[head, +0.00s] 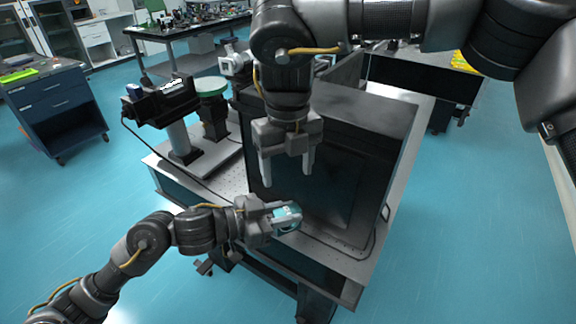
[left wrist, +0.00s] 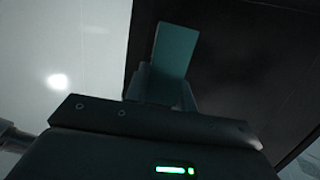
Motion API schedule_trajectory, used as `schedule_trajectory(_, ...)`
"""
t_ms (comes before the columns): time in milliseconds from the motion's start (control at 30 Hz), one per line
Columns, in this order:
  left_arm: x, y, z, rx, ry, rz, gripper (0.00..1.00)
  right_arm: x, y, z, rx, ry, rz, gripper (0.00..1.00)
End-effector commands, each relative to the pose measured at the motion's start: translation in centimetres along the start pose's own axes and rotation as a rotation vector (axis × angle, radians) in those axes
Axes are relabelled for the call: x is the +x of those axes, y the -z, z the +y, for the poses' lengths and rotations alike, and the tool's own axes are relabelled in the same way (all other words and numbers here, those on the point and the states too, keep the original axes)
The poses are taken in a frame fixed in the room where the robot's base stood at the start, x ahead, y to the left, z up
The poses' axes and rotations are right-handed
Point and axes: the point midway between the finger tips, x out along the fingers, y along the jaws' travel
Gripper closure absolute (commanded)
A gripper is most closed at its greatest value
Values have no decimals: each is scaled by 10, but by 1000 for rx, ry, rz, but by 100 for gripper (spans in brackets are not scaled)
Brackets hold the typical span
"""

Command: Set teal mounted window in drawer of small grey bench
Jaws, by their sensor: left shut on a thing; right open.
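The teal mounted window (head: 287,217) is between the fingers of my left gripper (head: 280,214), which is shut on it, in front of the black box on the optical table. In the left wrist view the window shows as a flat teal plate (left wrist: 174,52) standing out beyond the gripper (left wrist: 165,92). My right gripper (head: 288,172) is open and empty, pointing down in front of the box, above and behind the left one.
A large black box (head: 345,150) stands on the optical table (head: 400,170). A black instrument (head: 163,100) on a post and a round green-topped stand (head: 209,86) are at its left. A dark blue drawer cabinet (head: 58,108) stands far left. Blue floor is free between.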

Motion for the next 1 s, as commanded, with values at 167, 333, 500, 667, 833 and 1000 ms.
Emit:
schedule_trajectory(167, 0, 0, 0, 0, 0, 1, 100, 14, 0, 0, -1, -1, 2, 35)
schedule_trajectory(333, 0, 1, 0, 0, 0, 1, 100, 45, 1, 0, -1, -4, 4, 35)
schedule_trajectory(500, 0, 1, 0, 0, 0, 1, 100, 77, 1, 1, 0, -4, 3, 35)
schedule_trajectory(667, 0, 1, 0, 0, 0, 1, 100, 101, 0, 1, -1, -4, 2, 35)
schedule_trajectory(833, 0, 1, 0, 0, 0, 2, 100, 115, 0, 1, 1, -4, 1, 35)
schedule_trajectory(1000, 0, 1, 0, 0, 0, 2, 100, 120, 0, 1, 0, -5, -1, 35)
